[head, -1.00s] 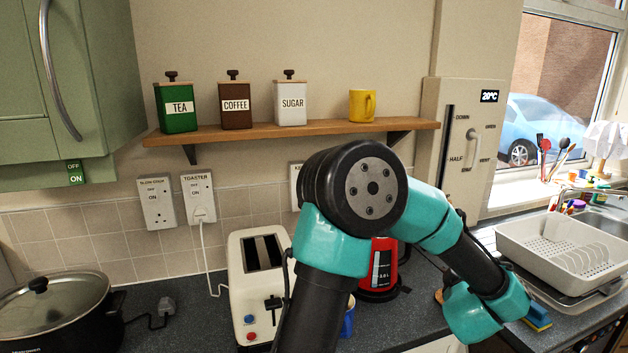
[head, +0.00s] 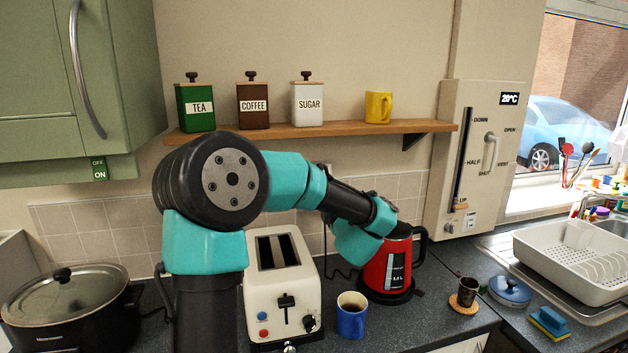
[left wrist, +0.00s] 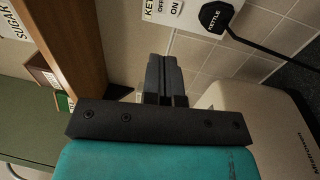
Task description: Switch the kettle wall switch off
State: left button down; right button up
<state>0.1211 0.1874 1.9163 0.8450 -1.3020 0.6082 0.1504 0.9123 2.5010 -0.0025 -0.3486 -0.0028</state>
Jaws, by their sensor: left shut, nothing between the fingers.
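The kettle wall switch (left wrist: 195,12) is a white plate on the wall at the top of the left wrist view. It has OFF and ON labels, and a black plug marked KETTLE (left wrist: 215,17) sits in it. Which way its rocker is set I cannot tell. My left gripper (left wrist: 160,62) is shut and empty, its fingers pointing at the tiles just below the plate in that picture, apart from it. In the head view my left arm hides the switch and the fingers. The red kettle (head: 378,270) stands on the worktop. My right gripper is not in view.
A cream toaster (head: 335,308) stands below the arm, with a blue mug (head: 351,320) beside it. A wooden shelf (head: 350,129) with canisters and a yellow mug (head: 378,107) runs above. A slow cooker (head: 65,318) is at the left, a dish rack (head: 535,262) at the right.

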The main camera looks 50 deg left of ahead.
pick_arm(q)
jog(key=shift+w, duration=0.1)
jog(key=x, duration=1.4)
jog(key=shift+a, duration=0.15)
jog(key=shift+s+a, duration=0.2)
jog(key=shift+s, duration=0.1)
jog(key=shift+w+d, duration=0.2)
jog(key=shift+w, duration=0.1)
